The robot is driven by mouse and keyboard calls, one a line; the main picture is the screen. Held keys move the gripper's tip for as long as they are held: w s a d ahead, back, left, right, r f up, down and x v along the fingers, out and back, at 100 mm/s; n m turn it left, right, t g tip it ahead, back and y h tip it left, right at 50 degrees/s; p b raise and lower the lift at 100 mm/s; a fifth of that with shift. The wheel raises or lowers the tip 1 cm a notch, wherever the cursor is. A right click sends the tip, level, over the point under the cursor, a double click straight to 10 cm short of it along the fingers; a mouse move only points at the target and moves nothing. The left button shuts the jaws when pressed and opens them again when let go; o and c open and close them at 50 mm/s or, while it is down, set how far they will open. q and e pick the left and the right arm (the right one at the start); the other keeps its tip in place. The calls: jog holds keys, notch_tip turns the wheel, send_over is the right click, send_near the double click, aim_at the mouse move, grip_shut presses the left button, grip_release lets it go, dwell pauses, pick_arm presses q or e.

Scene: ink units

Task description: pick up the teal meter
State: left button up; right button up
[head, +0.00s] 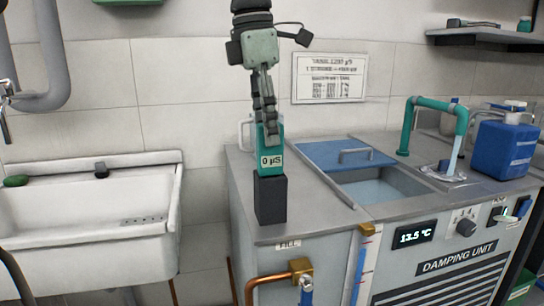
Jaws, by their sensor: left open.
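The teal meter (269,151) stands upright in a dark block (271,197) at the left front of the damping unit's top. Its small display reads "0 µS". My left gripper (266,122) points down from above, with its fingers at the meter's upper end and overlapping it in the picture. The fingers are open; whether they touch the meter I cannot tell. The fingers hide part of the meter's top. My right gripper is not in view.
A pale handled container (244,134) stands behind the meter. To the right are a water basin (385,190) with a blue lid (338,154), a teal spout (437,104) and a blue jug (502,148). A white sink (80,240) is at left. The unit's front left top is mostly clear.

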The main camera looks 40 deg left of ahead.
aim_at(272, 148)
pick_arm(q)
jog(key=f, duration=0.3)
jog(key=w+f, duration=0.1)
jog(key=shift+d+f, duration=0.3)
grip_shut()
